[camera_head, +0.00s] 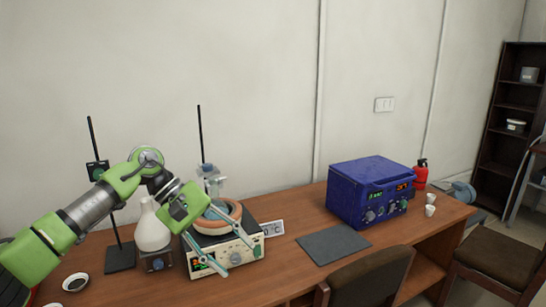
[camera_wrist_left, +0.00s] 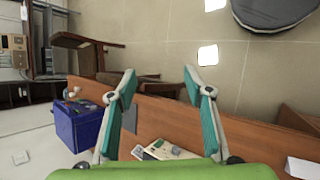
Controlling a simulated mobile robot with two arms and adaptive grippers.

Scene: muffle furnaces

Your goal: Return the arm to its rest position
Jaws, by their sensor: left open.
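My left arm, green and grey, comes in from the left in the head view. Its gripper (camera_head: 222,254) hangs in front of the heating device (camera_head: 240,268) with the orange ring, toward the front of the table. The two teal fingers stand apart with nothing between them. In the left wrist view the fingers (camera_wrist_left: 168,112) are also spread and empty, with the table edge and floor beyond. The blue muffle furnace (camera_head: 352,192) is on the right part of the table, well apart from the gripper. My right gripper is in neither view.
A white flask (camera_head: 152,230) and thin black stands are close to my arm. A dark mat (camera_head: 333,244) lies before the furnace. Small white cups (camera_head: 430,205) and a red extinguisher (camera_head: 421,173) are at the right. A chair (camera_head: 370,280) stands at the table's front.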

